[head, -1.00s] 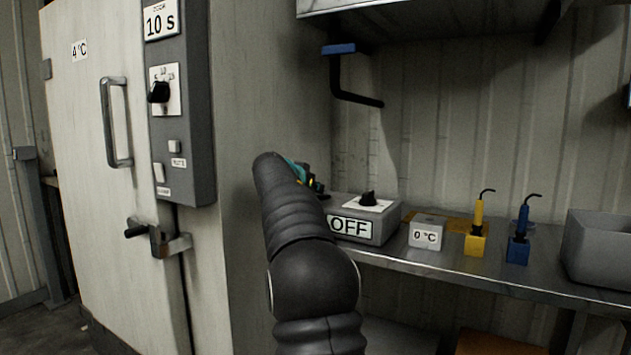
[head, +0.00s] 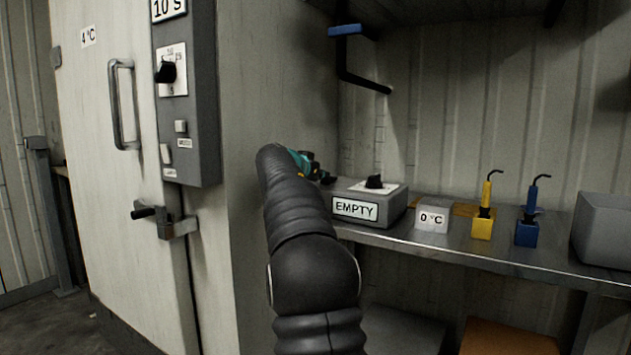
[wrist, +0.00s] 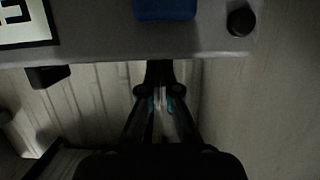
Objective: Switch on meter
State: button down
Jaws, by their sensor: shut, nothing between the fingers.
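The meter (head: 395,215) is a grey box on the metal shelf, with a black knob (head: 375,182) on a white plate on top. Its front label (head: 355,208) reads EMPTY. My gripper (head: 325,177), with teal parts, is just left of the meter's top in the head view, partly hidden behind my arm. In the wrist view my gripper (wrist: 160,98) is shut and empty. Its fingers point towards a grey panel edge with a blue block (wrist: 165,9), a round black part (wrist: 240,20) and part of a display (wrist: 25,22). I cannot tell whether they touch.
A 0 °C block (head: 432,217), a yellow holder (head: 482,228) and a blue holder (head: 527,232), each with a probe, stand right of the meter. A grey bin (head: 605,230) is farther right. A 4 °C door (head: 90,160) and control panel (head: 190,110) are left.

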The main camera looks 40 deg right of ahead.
jog(key=shift+r+p, duration=0.5)
jog(key=shift+r, duration=0.3)
jog(key=shift+a+r+p, duration=0.1)
jog(key=shift+r+p, duration=0.25)
jog(key=shift+r, duration=0.15)
jog(key=r+p, duration=0.1)
jog(key=r, duration=0.1)
jog(key=r+p, duration=0.1)
jog(key=shift+a+r, duration=0.2)
jog(key=shift+r, duration=0.2)
jog(key=s+a+b, duration=0.3)
jog(key=a, duration=0.6)
jog(key=shift+s+a, duration=0.2)
jog(key=shift+s, duration=0.05)
jog(key=shift+r, duration=0.1)
